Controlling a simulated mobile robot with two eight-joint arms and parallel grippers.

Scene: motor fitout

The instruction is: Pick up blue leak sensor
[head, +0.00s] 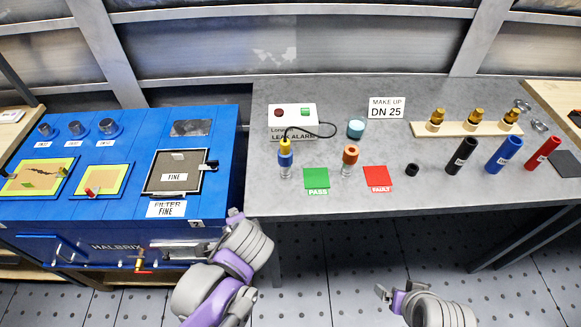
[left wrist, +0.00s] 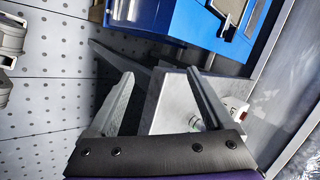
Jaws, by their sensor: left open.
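The blue leak sensor (head: 285,158) stands upright on the grey table, with a blue body, yellow top and clear lower part. It is in front of the white leak alarm box (head: 292,121). A similar sensor with an orange-brown top (head: 350,160) stands to its right. My left gripper (head: 236,214) is below and left of the blue sensor, near the table's front left corner and apart from it. In the left wrist view, its two fingers (left wrist: 160,75) are spread with nothing held between them. My right gripper (head: 395,290) is low in front of the table; its jaw opening is unclear.
A blue cabinet (head: 120,222) stands left of the table. Green (head: 316,178) and red (head: 377,177) cards lie near the sensors. A dark cable (head: 322,134) lies by the alarm box. Several cylinders and a wooden fitting rack (head: 455,129) occupy the right side.

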